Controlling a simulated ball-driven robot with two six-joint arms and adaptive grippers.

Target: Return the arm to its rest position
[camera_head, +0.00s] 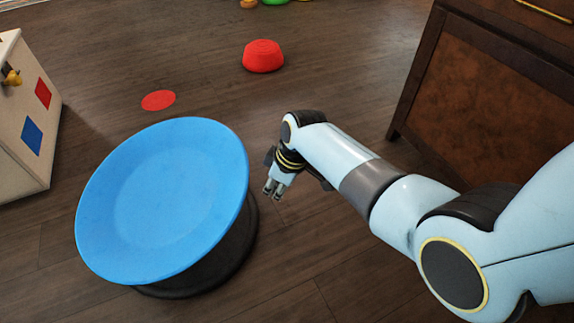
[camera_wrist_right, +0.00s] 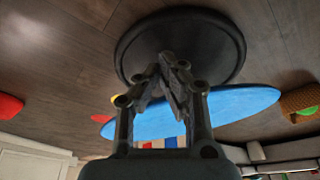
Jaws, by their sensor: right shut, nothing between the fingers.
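My right arm (camera_head: 345,165) comes in from the right in the head view. It is bent, with the forearm reaching toward the middle of the picture. My right gripper (camera_head: 272,189) hangs down over the dark floor, just right of a round blue top. It is shut and empty, apart from anything as far as I can see. In the right wrist view its fingers (camera_wrist_right: 166,72) meet at the tips with nothing between them. My left arm and left gripper do not show.
A round blue top (camera_head: 160,200) on a dark base (camera_head: 222,262) stands left of the gripper. A wooden cabinet (camera_head: 480,110) is at the right. A white box (camera_head: 22,115) is at the left. A red object (camera_head: 263,57) and a flat red disc (camera_head: 158,100) are on the floor.

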